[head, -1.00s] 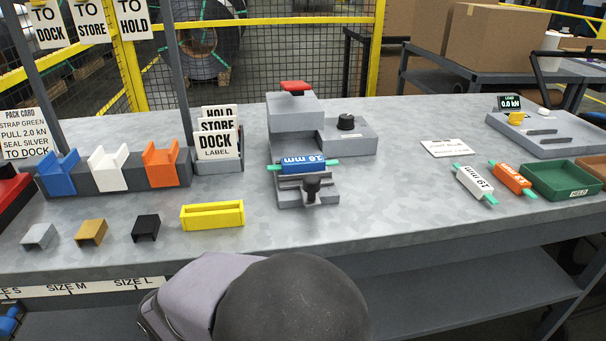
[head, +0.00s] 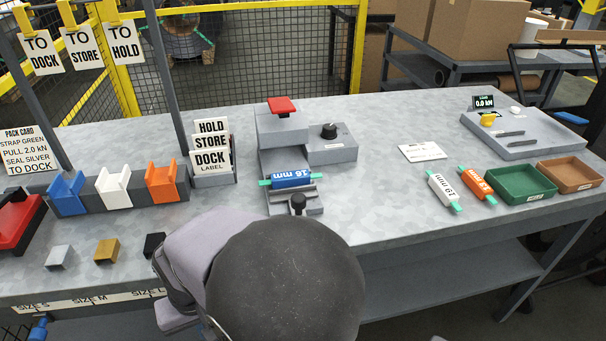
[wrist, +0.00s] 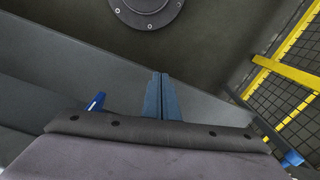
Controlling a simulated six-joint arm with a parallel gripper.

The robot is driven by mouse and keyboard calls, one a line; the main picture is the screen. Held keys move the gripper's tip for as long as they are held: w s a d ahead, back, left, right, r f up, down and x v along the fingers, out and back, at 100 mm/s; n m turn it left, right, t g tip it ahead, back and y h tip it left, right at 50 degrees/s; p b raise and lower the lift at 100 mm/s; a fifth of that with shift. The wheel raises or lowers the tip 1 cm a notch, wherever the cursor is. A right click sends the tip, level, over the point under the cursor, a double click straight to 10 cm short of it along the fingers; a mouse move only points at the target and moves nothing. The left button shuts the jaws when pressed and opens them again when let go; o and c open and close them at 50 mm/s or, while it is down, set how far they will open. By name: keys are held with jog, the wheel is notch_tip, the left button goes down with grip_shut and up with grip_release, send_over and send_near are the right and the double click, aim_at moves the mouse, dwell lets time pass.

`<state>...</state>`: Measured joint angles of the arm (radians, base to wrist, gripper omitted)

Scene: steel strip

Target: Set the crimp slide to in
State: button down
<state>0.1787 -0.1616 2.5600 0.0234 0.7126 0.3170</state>
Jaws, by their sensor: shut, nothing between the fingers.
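The crimp unit (head: 282,128) is a grey block with a red top pad (head: 282,106), standing mid-bench in the head view. In front of it, a grey slide part with a small black knob (head: 298,202) points toward me; I take this to be the crimp slide. A blue piece marked 16 mm (head: 291,179) with green ends lies across it, just behind the knob. My gripper (wrist: 162,76) shows in the wrist view, its blue fingers together and empty. In the head view my arm hides it, so its distance to the knob cannot be told.
A black dial (head: 329,131) sits on a grey box right of the unit. Label cards (head: 212,147) stand to the left, beside blue, white and orange holders (head: 113,187). White (head: 443,191) and orange (head: 477,185) pieces lie right.

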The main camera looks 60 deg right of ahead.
jog(key=d+r+m+p, duration=0.2)
jog(key=r+m+p, duration=0.2)
jog(key=r+p, duration=0.35)
jog(key=d+r+m+p, duration=0.3)
jog(key=r+p, duration=0.3)
jog(key=r, duration=0.2)
jog(key=s+d+r+m+h+p, duration=0.1)
jog(key=s+d+r+m+p, duration=0.4)
jog(key=m, duration=1.1)
jog(key=s+d+r+m+t+h+p, duration=0.1)
jog(key=s+d+r+m+p, duration=0.4)
jog(key=d+r+m, duration=0.4)
jog(key=s+m, duration=0.1)
jog(key=m, duration=0.6)
jog(key=shift+d+r+t+p, duration=0.15)
jog(key=shift+d+t+p, duration=0.1)
jog(key=shift+t+p, duration=0.05)
